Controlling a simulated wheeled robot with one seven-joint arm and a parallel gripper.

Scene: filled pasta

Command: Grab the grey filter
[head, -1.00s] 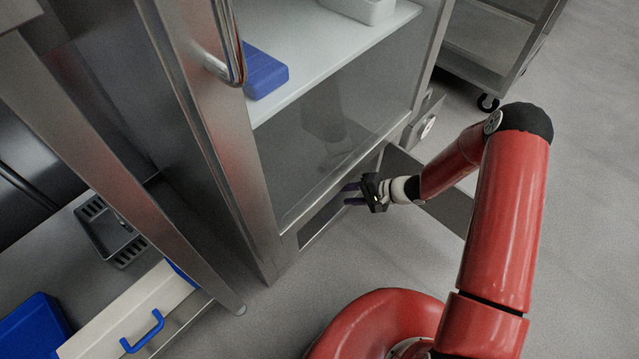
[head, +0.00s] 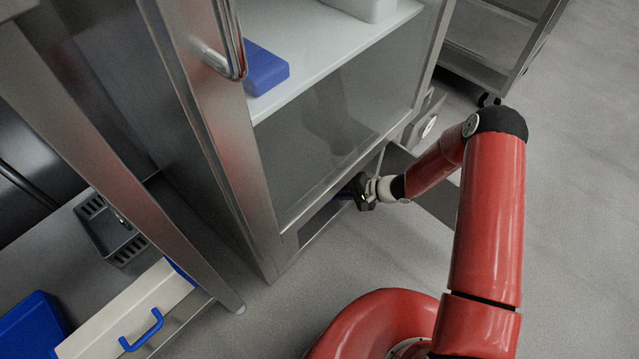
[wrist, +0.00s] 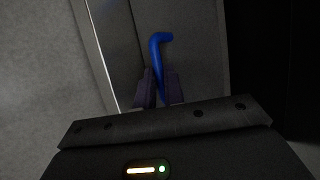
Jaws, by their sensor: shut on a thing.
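My gripper (head: 352,192) is low at the front of the metal cabinet, reaching into the dark opening under its bottom panel. In the wrist view the two dark fingers (wrist: 158,82) are closed around the lower part of a bent blue handle (wrist: 158,50). A flat grey panel (wrist: 200,45) lies behind the handle; it looks like the grey filter, but its full outline is hidden.
The cabinet's white shelf (head: 330,45) carries a blue box (head: 265,70). A grey flap (head: 402,165) stands out beside my forearm. A grey slotted tray (head: 108,232) and a cream drawer front (head: 110,325) are at left. Floor at right is clear; a wheeled rack (head: 490,60) stands behind.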

